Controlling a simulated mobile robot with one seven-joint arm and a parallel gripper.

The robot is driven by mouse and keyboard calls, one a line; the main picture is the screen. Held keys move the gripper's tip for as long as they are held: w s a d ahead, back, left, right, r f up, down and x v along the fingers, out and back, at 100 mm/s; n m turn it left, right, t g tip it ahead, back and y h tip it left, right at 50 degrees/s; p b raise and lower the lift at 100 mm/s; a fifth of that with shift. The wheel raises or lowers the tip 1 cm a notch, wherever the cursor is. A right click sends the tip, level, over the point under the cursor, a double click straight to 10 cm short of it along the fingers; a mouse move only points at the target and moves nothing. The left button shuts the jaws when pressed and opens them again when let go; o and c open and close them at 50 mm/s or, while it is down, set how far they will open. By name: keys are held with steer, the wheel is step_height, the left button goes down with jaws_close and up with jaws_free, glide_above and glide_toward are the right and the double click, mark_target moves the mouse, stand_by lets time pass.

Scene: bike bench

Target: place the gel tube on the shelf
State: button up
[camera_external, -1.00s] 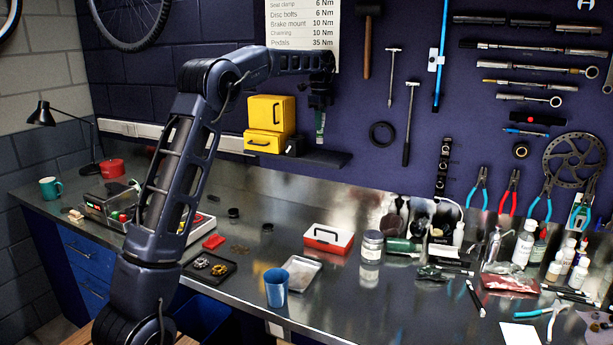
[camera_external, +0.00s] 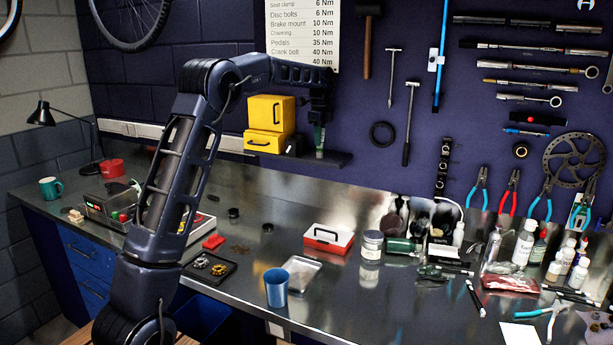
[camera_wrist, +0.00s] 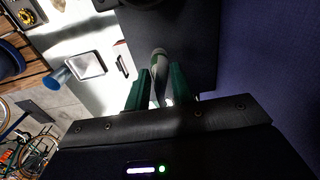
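The gel tube (camera_external: 319,137), greenish, hangs upright below my gripper (camera_external: 319,118) in the external view. Its lower end is at the dark wall shelf (camera_external: 335,158) and appears to touch it. In the wrist view, the tube (camera_wrist: 159,72) lies between the two green fingers of my gripper (camera_wrist: 158,88), which look shut on it. The shelf (camera_wrist: 195,35) fills the area beyond the tube there. My gripper hides the tube's upper part in the external view.
Two stacked yellow boxes (camera_external: 268,122) stand on the shelf, left of the tube. A small dark item (camera_external: 295,145) sits between them and the tube. The shelf's right end is clear. The bench below holds a red-and-white case (camera_external: 328,238) and a blue cup (camera_external: 276,287).

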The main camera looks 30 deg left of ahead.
steer(key=shift+o, duration=1.1)
